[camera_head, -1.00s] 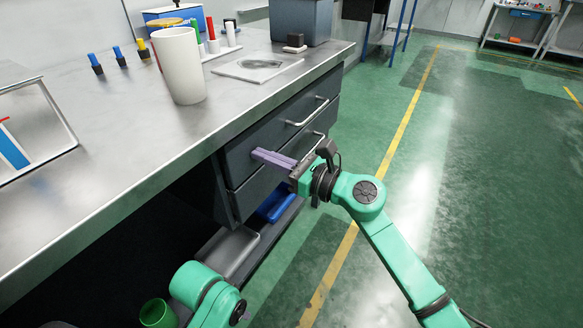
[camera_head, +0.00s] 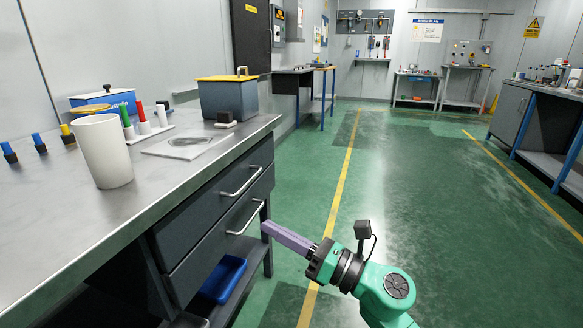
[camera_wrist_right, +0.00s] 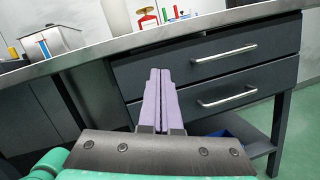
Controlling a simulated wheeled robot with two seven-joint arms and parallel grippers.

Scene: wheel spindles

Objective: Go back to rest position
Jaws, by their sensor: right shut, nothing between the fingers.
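My right gripper (camera_head: 288,239) has purple fingers and a green arm. It is in front of the drawer unit, to the right of the lower drawer in the head view, and touches nothing that I can see. In the right wrist view the two fingers (camera_wrist_right: 160,95) lie side by side, shut and empty, pointing toward the drawers and the bench edge. My left gripper is not in view in the head view.
A metal bench (camera_head: 60,235) carries a white cup (camera_head: 104,152), several coloured markers and a grey box (camera_head: 228,98). Two dark drawers with handles (camera_head: 241,181) face the aisle. A blue bin (camera_head: 222,279) sits on the shelf below. Green floor (camera_head: 425,190) to the right is clear.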

